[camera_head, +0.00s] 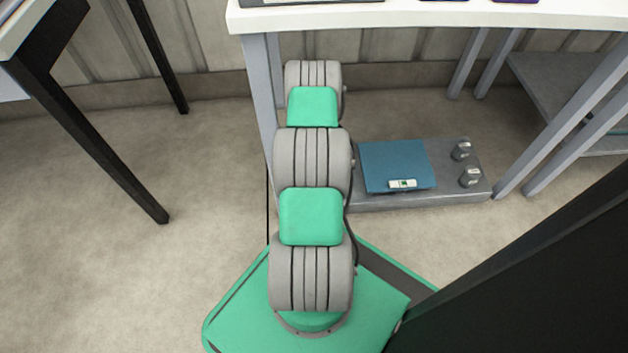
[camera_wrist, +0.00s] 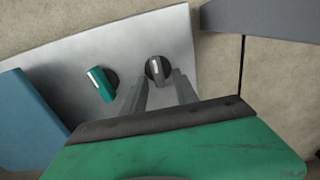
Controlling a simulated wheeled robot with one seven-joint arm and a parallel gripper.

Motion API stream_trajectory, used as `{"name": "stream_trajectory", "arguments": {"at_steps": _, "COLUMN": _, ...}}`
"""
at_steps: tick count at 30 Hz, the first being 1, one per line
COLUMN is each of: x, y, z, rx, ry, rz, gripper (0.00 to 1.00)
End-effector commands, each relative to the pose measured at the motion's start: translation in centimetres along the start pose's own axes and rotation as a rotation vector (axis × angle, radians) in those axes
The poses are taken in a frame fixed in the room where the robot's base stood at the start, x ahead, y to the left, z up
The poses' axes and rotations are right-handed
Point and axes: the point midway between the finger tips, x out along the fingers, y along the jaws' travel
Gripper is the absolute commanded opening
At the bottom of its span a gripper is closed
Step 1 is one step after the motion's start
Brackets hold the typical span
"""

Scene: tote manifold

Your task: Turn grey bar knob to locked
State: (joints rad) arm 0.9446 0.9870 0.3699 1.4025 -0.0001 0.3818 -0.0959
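The grey bar knob (camera_wrist: 157,67) shows in the wrist view, on a dark round base set in a silver plate (camera_wrist: 150,30). Its bar carries a pale mark and stands nearly upright in the picture. My gripper (camera_wrist: 159,82) is open, its two grey fingers apart, with the knob just beyond and between the fingertips. I cannot tell whether either finger touches it. A green bar knob (camera_wrist: 101,85), tilted with a white mark, sits to its left. No locked label can be read. In the head view my gripper is hidden beyond my arm.
A blue panel (camera_wrist: 28,115) stands left of the knobs. Table legs (camera_head: 262,95) stand close by my arm.

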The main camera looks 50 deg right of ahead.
Motion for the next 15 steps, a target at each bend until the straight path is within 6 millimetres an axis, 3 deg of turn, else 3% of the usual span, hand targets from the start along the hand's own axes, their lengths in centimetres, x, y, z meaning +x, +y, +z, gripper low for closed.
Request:
{"name": "stream_trajectory", "arguments": {"at_steps": 2, "x": -0.04, "y": 0.05, "z": 0.03, "rx": 0.002, "ry": 0.0, "rz": 0.0, "gripper": 0.34}}
{"name": "stream_trajectory", "arguments": {"at_steps": 15, "x": -0.05, "y": 0.03, "z": 0.04, "rx": 0.001, "ry": 0.0, "rz": 0.0, "gripper": 0.0}}
